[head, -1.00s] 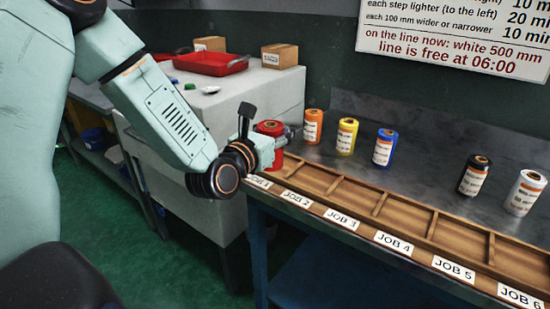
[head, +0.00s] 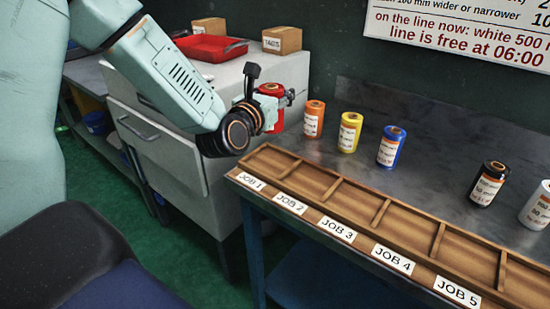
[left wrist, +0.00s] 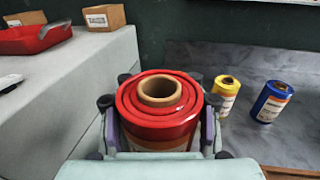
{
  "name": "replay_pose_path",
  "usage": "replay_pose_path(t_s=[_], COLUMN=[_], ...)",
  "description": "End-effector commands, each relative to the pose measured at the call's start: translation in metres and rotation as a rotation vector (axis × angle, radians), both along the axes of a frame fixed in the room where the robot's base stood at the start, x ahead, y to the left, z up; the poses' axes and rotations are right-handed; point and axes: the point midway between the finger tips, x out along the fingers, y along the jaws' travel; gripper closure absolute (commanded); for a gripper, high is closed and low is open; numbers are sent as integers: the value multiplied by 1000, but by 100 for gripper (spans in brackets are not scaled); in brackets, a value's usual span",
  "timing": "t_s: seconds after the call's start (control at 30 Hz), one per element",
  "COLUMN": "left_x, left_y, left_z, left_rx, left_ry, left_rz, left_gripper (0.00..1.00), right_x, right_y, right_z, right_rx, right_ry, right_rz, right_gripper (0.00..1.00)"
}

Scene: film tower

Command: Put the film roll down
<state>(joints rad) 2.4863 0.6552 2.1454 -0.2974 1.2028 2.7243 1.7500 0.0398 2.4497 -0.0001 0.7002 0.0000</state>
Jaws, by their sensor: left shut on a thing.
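My left gripper (head: 272,107) is shut on a red film roll (head: 270,92). The roll is upright, held above the back left end of the workbench, beside the grey cabinet. In the left wrist view the red film roll (left wrist: 158,107) sits between the gripper's fingers, its brown cardboard core facing the camera. Whether its base touches anything is hidden. A wooden tray (head: 345,190) with compartments runs along the bench's front edge, labelled JOB 1 to JOB 5 in view. The compartments that show are empty. My right gripper is not in view.
Orange (head: 314,119), yellow (head: 350,132), blue (head: 391,147), black (head: 484,184) and white (head: 537,208) rolls stand upright behind the tray. A red tray (head: 215,48) and a cardboard box (head: 282,41) sit on the grey cabinet (head: 160,150). Bare bench lies between the rolls and the wall.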

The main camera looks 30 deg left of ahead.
Motion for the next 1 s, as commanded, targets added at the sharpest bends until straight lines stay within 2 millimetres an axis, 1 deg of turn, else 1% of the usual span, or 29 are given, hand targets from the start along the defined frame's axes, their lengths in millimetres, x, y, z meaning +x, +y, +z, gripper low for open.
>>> replay_pose_path(t_s=[0.07,0.2,0.33,0.57,0.7,0.8,1.0], left_x=[-1,-3,-4,-3,-2,-1,0], left_y=[1,0,0,0,0,0,1], left_z=[-6,-33,-54,-69,-89,-100,-100], left_rx=[0,1,0,0,2,1,-1], left_ry=[1,4,4,0,3,1,-1], left_rz=[2,1,1,1,0,0,1], left_gripper=[100,100,100,100,100,100,100], right_x=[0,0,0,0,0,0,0], right_y=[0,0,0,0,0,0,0], right_z=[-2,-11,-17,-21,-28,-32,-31], right_rx=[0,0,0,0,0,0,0], right_ry=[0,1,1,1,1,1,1], right_rz=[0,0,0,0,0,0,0], right_gripper=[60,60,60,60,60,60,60])
